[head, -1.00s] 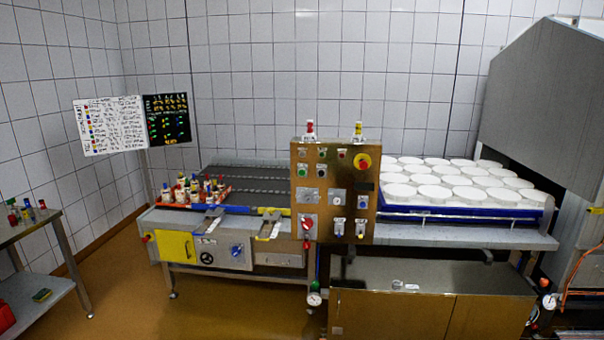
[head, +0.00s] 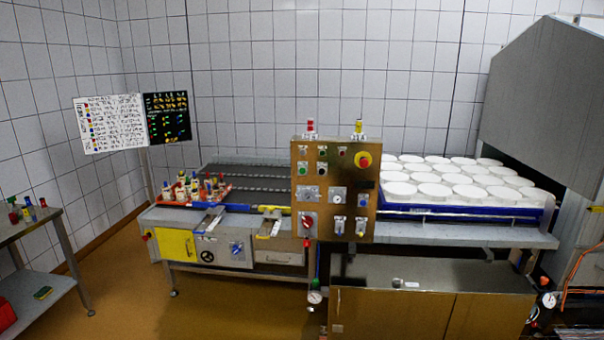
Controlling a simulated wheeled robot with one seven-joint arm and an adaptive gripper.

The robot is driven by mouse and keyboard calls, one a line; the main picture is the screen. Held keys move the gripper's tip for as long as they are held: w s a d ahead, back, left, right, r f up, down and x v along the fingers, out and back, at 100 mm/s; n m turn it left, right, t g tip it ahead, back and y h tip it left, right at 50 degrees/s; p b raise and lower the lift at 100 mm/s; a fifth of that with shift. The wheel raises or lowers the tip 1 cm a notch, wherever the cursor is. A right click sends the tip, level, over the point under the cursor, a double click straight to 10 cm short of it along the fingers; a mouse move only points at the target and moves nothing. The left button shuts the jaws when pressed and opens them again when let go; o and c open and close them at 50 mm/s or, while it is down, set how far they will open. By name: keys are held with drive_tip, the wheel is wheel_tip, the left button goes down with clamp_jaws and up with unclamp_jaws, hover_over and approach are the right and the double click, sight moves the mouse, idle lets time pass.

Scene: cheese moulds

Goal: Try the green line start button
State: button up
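A brass-coloured control panel (head: 345,222) stands upright at the front of the line, in the middle of the head view. The panel also carries a red knob on a yellow disc (head: 362,160), a red rotary switch (head: 307,222) and several small switches. The labels are too small to read. My gripper and arm are not in view.
White round moulds (head: 460,180) fill a blue tray (head: 460,212) right of the panel. A red tray with small bottles (head: 195,190) is on the left. A side table (head: 28,228) stands far left. Floor in front of the line is clear at left (head: 200,310).

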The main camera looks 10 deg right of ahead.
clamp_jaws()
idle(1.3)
